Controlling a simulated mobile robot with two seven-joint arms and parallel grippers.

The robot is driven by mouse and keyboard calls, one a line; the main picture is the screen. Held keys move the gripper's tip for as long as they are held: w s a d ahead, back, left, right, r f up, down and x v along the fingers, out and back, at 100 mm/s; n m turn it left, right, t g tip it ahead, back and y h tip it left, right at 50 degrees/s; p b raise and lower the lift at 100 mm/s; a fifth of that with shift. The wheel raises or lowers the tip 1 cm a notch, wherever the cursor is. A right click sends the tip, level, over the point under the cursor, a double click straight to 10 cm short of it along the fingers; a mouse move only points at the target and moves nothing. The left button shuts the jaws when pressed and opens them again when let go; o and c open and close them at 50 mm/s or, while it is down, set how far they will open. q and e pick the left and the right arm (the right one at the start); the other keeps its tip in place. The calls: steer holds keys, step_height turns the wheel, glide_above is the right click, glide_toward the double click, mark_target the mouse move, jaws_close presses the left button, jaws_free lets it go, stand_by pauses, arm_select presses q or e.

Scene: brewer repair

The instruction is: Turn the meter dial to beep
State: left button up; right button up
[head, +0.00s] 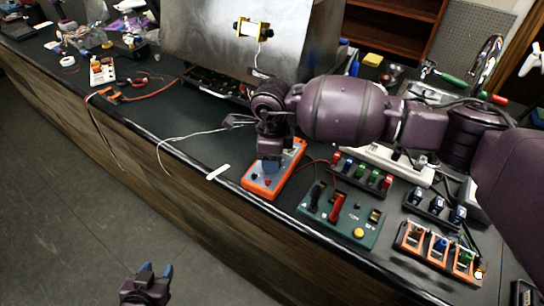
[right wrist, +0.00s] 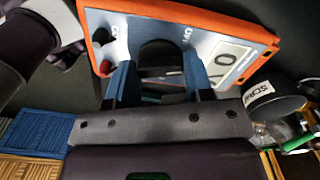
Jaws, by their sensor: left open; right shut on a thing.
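The meter (head: 258,184) is an orange-edged device with a pale face, lying on the dark counter near its front edge. My right gripper (head: 269,164) reaches down onto it and hides much of its face. In the right wrist view the meter (right wrist: 212,25) shows "OFF" lettering and a display reading 0. Its black dial (right wrist: 158,54) sits between the blue fingers of my right gripper, which is shut on it. A black jack and a red jack show on the face beside the dial. My left gripper (head: 147,271) is open and empty, low over the floor, away from the counter.
A green box (head: 345,228) with black and red levers and a yellow button stands right of the meter. A row of coloured connectors (head: 362,175) and an orange rack (head: 437,246) are farther right. A white strip (head: 218,172) lies left of the meter, with mostly clear counter beyond.

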steer(key=m, duration=0.5)
steer(key=shift+m, duration=0.3)
steer(key=m, duration=0.2)
steer(key=shift+m+p, duration=0.3)
steer(key=m+p, duration=0.1)
steer(key=m, duration=0.6)
steer(key=shift+m+p, duration=0.3)
steer(key=shift+m, duration=1.2)
steer(key=o, duration=0.9)
